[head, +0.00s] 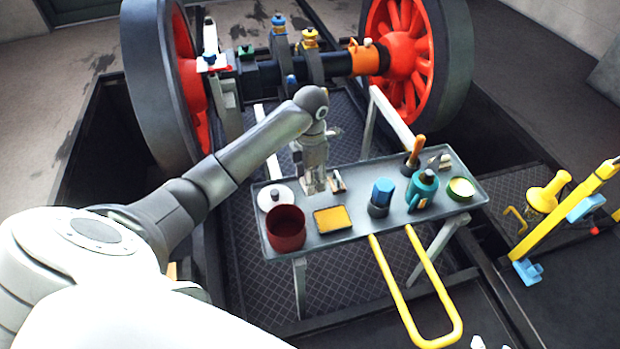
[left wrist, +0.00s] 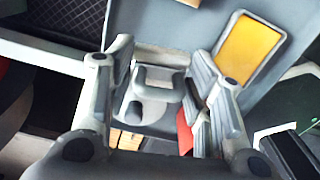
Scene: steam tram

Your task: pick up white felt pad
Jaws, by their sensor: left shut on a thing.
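My left gripper (head: 317,187) is low over the grey tray (head: 345,222), between the white round lid and a small wooden-handled thing. In the left wrist view its two fingers (left wrist: 163,88) stand on either side of a pale, whitish piece, which I take to be the white felt pad (left wrist: 158,78). The gripper is shut on it. The fingers hide part of its outline, and in the head view the pad cannot be made out clearly. I cannot tell whether it still touches the tray. My right gripper is not in view.
The tray also holds a white lid (head: 272,196), a dark red pot (head: 286,228), a yellow pad in a frame (head: 332,219), a blue-capped jar (head: 381,197), a teal can (head: 422,190) and a green tin (head: 461,189). A red-wheeled axle (head: 415,45) stands behind.

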